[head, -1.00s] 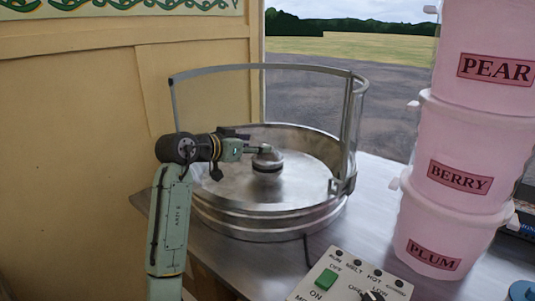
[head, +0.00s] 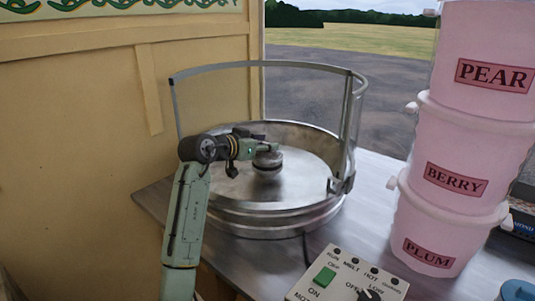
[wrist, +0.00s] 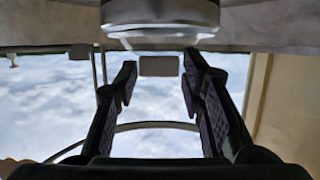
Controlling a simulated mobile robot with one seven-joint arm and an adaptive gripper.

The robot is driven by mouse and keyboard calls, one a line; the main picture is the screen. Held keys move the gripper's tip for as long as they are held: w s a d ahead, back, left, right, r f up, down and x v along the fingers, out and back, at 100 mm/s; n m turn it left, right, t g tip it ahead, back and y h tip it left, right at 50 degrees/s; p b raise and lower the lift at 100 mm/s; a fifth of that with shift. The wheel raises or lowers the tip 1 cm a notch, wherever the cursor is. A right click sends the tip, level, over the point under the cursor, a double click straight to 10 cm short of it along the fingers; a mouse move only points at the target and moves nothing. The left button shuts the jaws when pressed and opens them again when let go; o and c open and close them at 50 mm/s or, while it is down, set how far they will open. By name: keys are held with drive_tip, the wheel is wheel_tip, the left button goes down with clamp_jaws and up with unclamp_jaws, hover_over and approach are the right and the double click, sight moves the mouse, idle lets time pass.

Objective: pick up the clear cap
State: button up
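The spinner head (head: 268,161) stands in the middle of the round metal pan (head: 225,205). In the wrist view, which looks upside down, the metal head (wrist: 165,12) fills the top edge. A shiny, translucent-looking piece on its end (wrist: 160,38) appears to be the clear cap. I cannot make the cap out in the head view. My gripper (head: 258,147) is over the pan, close to the head's top. In the wrist view my gripper (wrist: 158,82) is open, its two dark fingers wide apart. Nothing is clearly held, and the cap lies beyond the fingertips.
A curved clear guard with a metal frame (head: 348,130) rises round the pan's back and right. A control box with a green button (head: 324,278) sits in front. Pink tubs marked PEAR, BERRY and PLUM (head: 440,210) are stacked at right. A yellow wall (head: 70,150) bounds the left.

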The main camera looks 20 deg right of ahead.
drive_tip(key=c, duration=0.7)
drive_tip(key=shift+f, duration=0.1)
